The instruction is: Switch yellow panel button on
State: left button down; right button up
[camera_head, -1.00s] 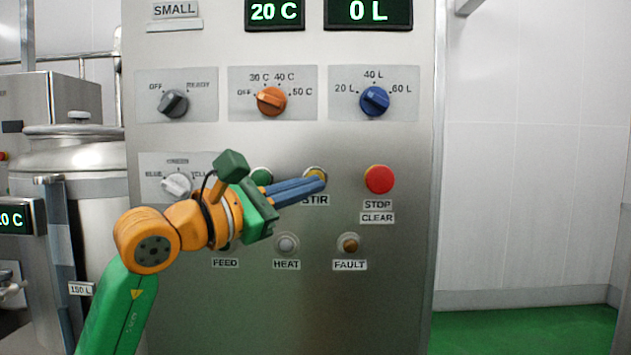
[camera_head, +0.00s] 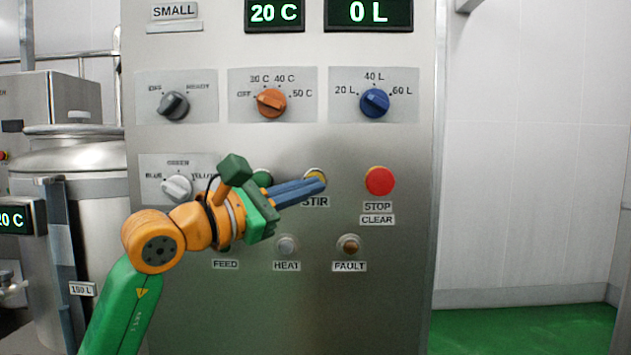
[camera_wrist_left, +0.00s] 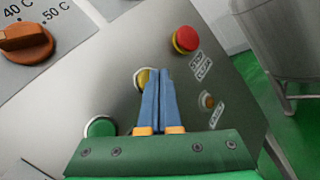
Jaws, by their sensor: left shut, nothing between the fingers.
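The yellow panel button (camera_head: 315,174) sits above the STIR label on the steel panel (camera_head: 400,290). My left gripper (camera_head: 322,182) is shut and empty, and its blue fingertips are at the button, covering its lower part. In the left wrist view the yellow button (camera_wrist_left: 142,78) shows just beyond and left of the shut fingertips (camera_wrist_left: 154,70). I cannot tell whether the tips touch it or whether it is pressed or lit. My right gripper is not in view.
A red STOP CLEAR button (camera_head: 380,181) is to the right. A green button (camera_head: 262,177) is to the left, partly behind my gripper. Orange (camera_head: 271,102) and blue (camera_head: 374,102) knobs are above. HEAT (camera_head: 287,245) and FAULT (camera_head: 348,245) lamps are below.

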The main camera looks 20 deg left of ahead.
pick_arm(q)
jog(key=shift+w+a+p, duration=0.1)
jog(key=shift+w+p, duration=0.35)
dwell(0.6)
jog(key=shift+s+d+b, duration=0.25)
jog(key=shift+s+b, duration=0.4)
jog(key=shift+s, duration=0.2)
jog(key=s+d+b, duration=0.1)
jog(key=s+b, duration=0.2)
jog(key=s, duration=0.2)
jog(key=shift+s+d, duration=0.35)
jog(key=shift+s, duration=0.05)
